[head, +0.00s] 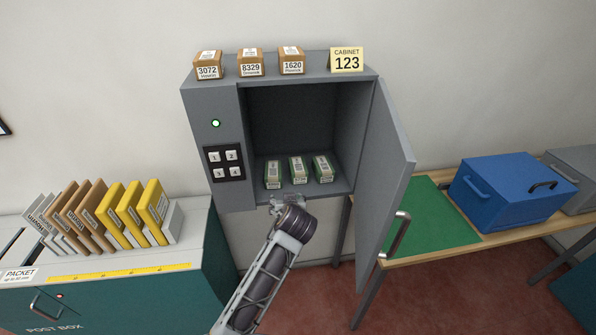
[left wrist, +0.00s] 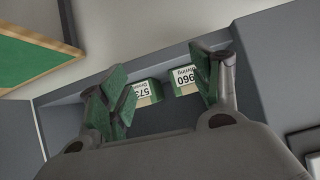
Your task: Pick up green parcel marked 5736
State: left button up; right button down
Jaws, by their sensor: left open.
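Three green parcels with white labels stand in a row on the floor of the open cabinet (head: 262,100): a left one (head: 273,174), a middle one (head: 297,170) and a right one (head: 322,168). Their numbers are too small to read in the head view. In the left wrist view, a label starting 573 (left wrist: 146,92), its last digit unclear, shows beside one reading 960 (left wrist: 184,78). My left gripper (head: 284,203) is at the cabinet's front lower edge, apart from the parcels. In its wrist view the fingers (left wrist: 165,90) are spread, with nothing held. My right gripper is out of view.
The grey cabinet door (head: 387,170) stands open to the right. Brown boxes (head: 250,64) sit on top. At left is a post box (head: 70,305) with packets. At right, a table holds a clear green mat (head: 425,220) and a blue box (head: 510,190).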

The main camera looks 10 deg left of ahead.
pick_arm(q)
jog(key=w+d+r+t, duration=0.2)
jog(key=w+d+r, duration=0.2)
jog(key=w+r, duration=0.1)
jog(key=shift+d+r+y, duration=0.3)
jog(key=shift+d+r, duration=0.1)
jog(key=shift+r, duration=0.5)
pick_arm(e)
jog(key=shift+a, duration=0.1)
pick_arm(q)
jog(key=shift+w, duration=0.1)
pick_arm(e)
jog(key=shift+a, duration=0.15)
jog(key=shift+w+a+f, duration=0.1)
